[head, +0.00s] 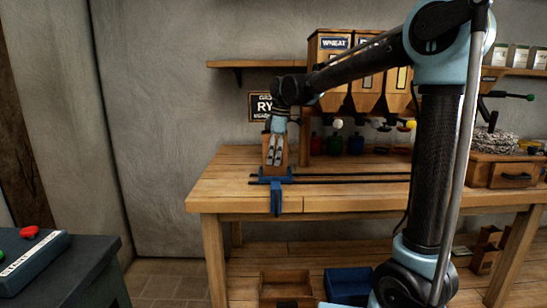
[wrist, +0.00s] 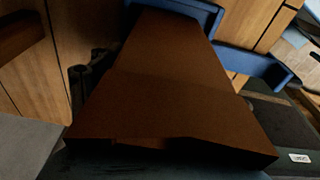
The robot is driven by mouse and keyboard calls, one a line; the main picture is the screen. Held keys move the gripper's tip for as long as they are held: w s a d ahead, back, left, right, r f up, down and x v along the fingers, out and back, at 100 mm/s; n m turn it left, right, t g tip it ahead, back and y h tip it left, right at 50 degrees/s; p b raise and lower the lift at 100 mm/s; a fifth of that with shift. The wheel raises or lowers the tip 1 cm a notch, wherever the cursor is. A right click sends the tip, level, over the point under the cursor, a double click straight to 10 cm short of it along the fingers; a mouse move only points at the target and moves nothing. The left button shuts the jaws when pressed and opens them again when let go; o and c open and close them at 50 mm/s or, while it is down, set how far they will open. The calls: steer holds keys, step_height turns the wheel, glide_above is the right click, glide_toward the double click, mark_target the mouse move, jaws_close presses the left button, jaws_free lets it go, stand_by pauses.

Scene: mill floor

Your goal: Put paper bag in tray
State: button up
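The brown paper bag (head: 267,158) stands upright on the blue holder (head: 276,180) at the left part of the workbench. In the wrist view the bag (wrist: 170,90) fills the middle, with part of the blue holder (wrist: 275,65) behind it. My gripper (head: 276,155) points down at the bag, its pale fingers overlapping it. The fingertips are not clear in the wrist view, so I cannot tell whether they press on the bag. On the lower shelf are a wooden tray (head: 286,278) and a blue tray (head: 348,284); I cannot tell which is the task's tray.
Dark rails (head: 350,179) run along the workbench (head: 230,185). Wooden hoppers (head: 330,75) stand behind, with coloured jars below. A wooden drawer box (head: 505,172) stands at right. A dark cabinet (head: 70,262) with a red button (head: 30,232) is at lower left.

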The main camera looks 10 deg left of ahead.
stand_by(0.3)
steer(key=r, duration=0.4)
steer(key=d+r, duration=0.1)
steer(key=r, duration=0.7)
steer(key=shift+w+d, duration=0.2)
steer(key=shift+d, duration=0.2)
